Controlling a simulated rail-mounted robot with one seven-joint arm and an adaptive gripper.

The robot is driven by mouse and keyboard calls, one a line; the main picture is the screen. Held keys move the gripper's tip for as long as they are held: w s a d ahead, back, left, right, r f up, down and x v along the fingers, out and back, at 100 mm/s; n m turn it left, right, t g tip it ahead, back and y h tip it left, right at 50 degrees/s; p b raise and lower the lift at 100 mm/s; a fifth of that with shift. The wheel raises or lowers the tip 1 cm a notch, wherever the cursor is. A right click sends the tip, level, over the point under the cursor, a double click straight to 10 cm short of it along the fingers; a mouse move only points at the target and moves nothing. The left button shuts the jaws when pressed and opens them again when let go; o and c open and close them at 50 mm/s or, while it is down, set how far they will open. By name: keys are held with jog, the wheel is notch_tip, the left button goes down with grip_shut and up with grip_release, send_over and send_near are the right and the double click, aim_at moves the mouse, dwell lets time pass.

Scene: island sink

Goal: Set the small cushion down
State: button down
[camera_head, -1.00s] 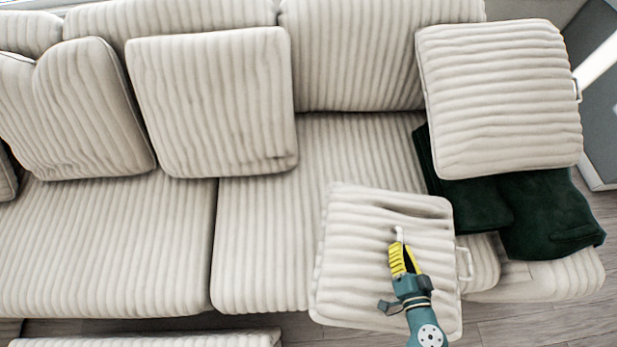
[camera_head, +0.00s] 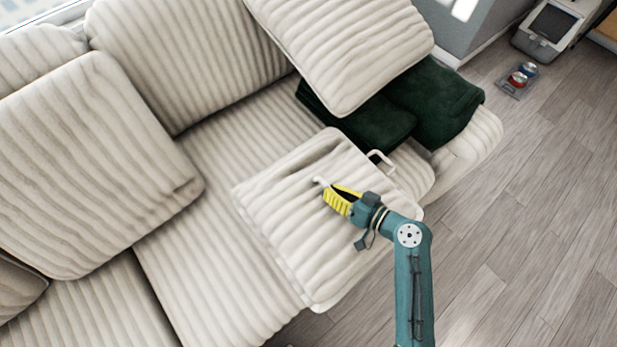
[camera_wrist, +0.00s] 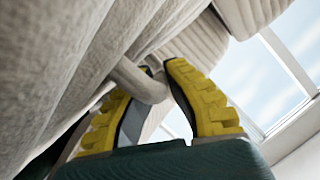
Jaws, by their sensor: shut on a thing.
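The small cushion (camera_head: 290,235) is cream and ribbed, with a pale handle on its upper face and a loop at one edge. My gripper (camera_head: 327,190) is shut on the upper-face handle, and the cushion hangs from it roughly flat over the front of the sofa seat (camera_head: 240,140). In the wrist view, my yellow fingers (camera_wrist: 151,78) close around the pale handle (camera_wrist: 136,82), with the cushion's ribbed face (camera_wrist: 60,60) close at the left. Its underside is hidden, so I cannot tell whether it touches the seat.
A larger cushion (camera_head: 345,50) leans over dark green folded cloth (camera_head: 435,100) at the sofa's right end. Another large cushion (camera_head: 85,165) leans at the left. Open wooden floor (camera_head: 530,220) lies right, with cans (camera_head: 519,77) farther back.

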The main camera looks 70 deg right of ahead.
aim_at(310, 175)
jog(key=w+d, duration=0.1)
jog(key=w, duration=0.1)
jog(key=w+d+b, duration=0.1)
jog(key=w+d, duration=0.1)
jog(key=w, duration=0.1)
jog(key=w+d, duration=0.1)
jog(key=w, duration=0.1)
jog(key=shift+w+d+b, duration=0.15)
jog(key=shift+w+b, duration=0.05)
jog(key=shift+b, duration=0.2)
jog(key=shift+w+d+f+b, duration=0.1)
jog(key=shift+d+f+b, duration=0.1)
jog(key=shift+f+b, duration=0.35)
notch_tip(310, 175, down, 6)
jog(key=b, duration=0.3)
jog(key=shift+b, duration=0.3)
jog(key=c, duration=1.2)
grip_release()
jog(key=shift+c, duration=0.2)
jog(key=p+v, duration=0.4)
jog(key=v, duration=0.8)
jog(key=shift+r, duration=0.1)
